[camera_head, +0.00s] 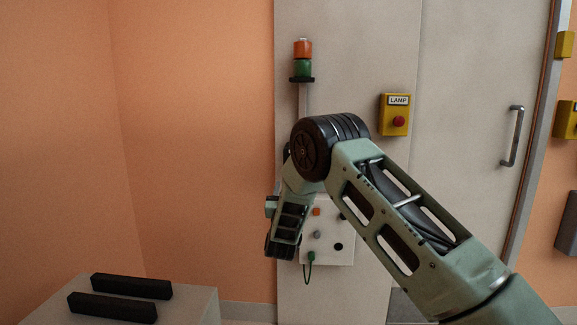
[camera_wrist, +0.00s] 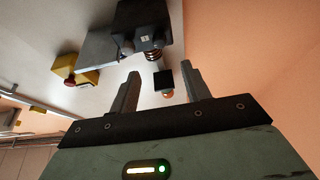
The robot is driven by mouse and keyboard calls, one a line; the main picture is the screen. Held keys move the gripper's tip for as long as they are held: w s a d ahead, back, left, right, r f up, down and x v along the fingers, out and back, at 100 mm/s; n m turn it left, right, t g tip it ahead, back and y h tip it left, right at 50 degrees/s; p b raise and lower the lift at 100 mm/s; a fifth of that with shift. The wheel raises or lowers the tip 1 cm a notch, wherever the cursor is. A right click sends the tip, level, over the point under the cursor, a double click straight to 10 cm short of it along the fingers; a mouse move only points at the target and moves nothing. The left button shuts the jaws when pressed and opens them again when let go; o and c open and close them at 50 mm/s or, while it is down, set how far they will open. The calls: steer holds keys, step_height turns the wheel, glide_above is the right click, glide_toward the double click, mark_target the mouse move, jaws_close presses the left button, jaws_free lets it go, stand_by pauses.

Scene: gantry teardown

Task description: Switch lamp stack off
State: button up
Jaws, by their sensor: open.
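The lamp stack (camera_head: 303,58), an orange segment over a green one, stands on a pole at the wall panel; whether it is lit I cannot tell. To its right is a yellow box marked LAMP (camera_head: 387,127) with a red button (camera_head: 399,121). A yellow box with a red button (camera_wrist: 72,76) also shows at the left of the wrist view. My gripper (camera_wrist: 160,84) is open, with nothing between its fingers. In the head view my gripper hangs low, left of the white control box and below the LAMP box. The arm hides part of the pole.
A white control box (camera_head: 345,255) with knobs and a green plug is partly behind my arm. A dark block (camera_wrist: 145,35) is near the fingers. A door handle (camera_head: 512,136) and more yellow boxes (camera_head: 565,44) are at right. Black bars (camera_head: 112,307) lie on a table (camera_head: 205,305).

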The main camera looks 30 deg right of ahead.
steer(key=x, duration=1.2)
steer(key=shift+w+d, duration=0.25)
steer(key=shift+d, duration=0.05)
steer(key=c, duration=1)
